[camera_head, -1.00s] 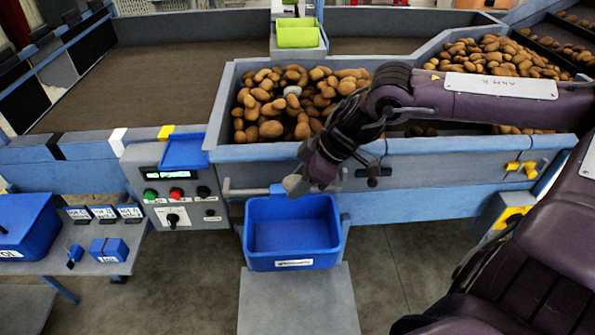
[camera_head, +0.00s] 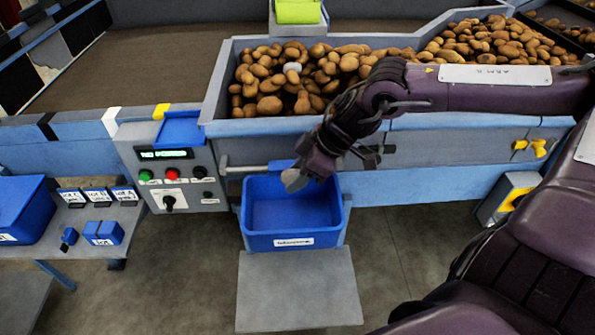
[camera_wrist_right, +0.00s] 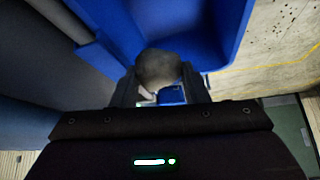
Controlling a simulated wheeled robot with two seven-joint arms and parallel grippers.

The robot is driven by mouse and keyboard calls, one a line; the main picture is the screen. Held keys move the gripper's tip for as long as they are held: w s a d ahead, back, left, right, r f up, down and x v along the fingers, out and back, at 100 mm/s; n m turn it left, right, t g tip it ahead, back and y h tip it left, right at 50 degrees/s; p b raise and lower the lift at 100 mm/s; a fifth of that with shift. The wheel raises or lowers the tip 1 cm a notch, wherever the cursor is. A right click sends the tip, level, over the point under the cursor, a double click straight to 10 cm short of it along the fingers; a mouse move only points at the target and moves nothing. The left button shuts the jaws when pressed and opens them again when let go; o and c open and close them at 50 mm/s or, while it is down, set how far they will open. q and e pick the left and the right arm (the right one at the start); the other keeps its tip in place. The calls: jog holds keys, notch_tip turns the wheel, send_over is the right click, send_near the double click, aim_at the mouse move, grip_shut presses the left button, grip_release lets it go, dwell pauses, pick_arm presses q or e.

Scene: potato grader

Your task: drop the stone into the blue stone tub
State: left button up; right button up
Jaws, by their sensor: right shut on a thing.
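A grey stone (camera_head: 294,180) is held in my right gripper (camera_head: 303,177), above the back part of the blue stone tub (camera_head: 293,241). In the right wrist view the stone (camera_wrist_right: 158,68) sits between the two fingertips, with the blue tub (camera_wrist_right: 222,35) beyond it. The tub has a white label on its front and looks empty in the head view. My left gripper is not in view.
A trough (camera_head: 408,144) full of potatoes stands behind the tub, with another grey stone (camera_head: 292,67) among them. A control panel (camera_head: 172,179) is left of the tub. Blue bins and small blue blocks (camera_head: 104,232) lie on a side table at the left.

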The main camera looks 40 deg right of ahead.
aim_at(296, 173)
jog(key=o, duration=1.1)
jog(key=shift+o, duration=0.2)
jog(key=shift+r, duration=0.1)
jog(key=shift+p+v, duration=0.5)
jog(key=shift+v, duration=3.35)
